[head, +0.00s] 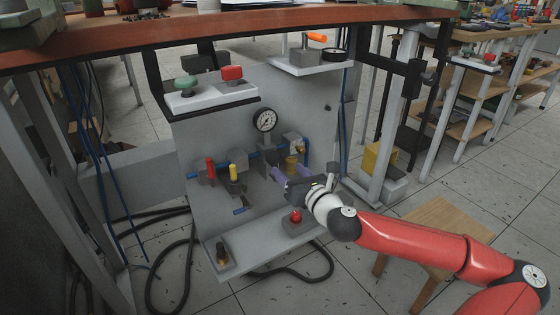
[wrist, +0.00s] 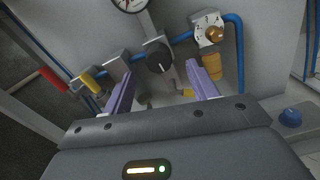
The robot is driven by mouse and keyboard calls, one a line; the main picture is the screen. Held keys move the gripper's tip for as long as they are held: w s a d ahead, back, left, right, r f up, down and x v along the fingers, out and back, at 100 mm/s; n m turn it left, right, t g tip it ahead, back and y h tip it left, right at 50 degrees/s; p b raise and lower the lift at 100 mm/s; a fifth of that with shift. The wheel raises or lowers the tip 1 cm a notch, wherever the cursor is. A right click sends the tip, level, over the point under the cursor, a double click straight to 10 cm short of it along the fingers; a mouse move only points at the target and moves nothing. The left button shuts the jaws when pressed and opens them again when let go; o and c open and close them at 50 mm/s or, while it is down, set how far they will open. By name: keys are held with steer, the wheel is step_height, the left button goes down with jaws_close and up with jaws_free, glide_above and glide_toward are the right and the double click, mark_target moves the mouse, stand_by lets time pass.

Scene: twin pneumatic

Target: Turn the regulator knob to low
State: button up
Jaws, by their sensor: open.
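A black round knob with a white pointer line (wrist: 158,60) sits on a grey block below the gauge in the wrist view. To its right is a brass knob (wrist: 214,33) on a white plate with dial marks, above a brass cylinder (wrist: 214,66). I cannot tell for sure which one is the regulator knob. My gripper (wrist: 160,75) is open, with purple fingers spread on either side of the black knob in the picture. No contact is visible. In the head view my gripper (head: 284,175) is in front of the panel and hides part of it.
A pressure gauge (head: 264,120) is on the grey panel (head: 205,135). Red (head: 210,168) and yellow (head: 234,172) valve handles stand left of my gripper. A shelf with green and red buttons (head: 212,92) juts out above. A red button (head: 296,215) is below my gripper.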

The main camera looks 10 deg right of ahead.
mark_target(278, 162)
steer(key=x, duration=0.7)
steer(key=shift+s+f+b, duration=0.1)
steer(key=shift+b, duration=0.25)
steer(key=shift+a, duration=0.1)
steer(key=c, duration=1)
steer(key=shift+n, duration=0.3)
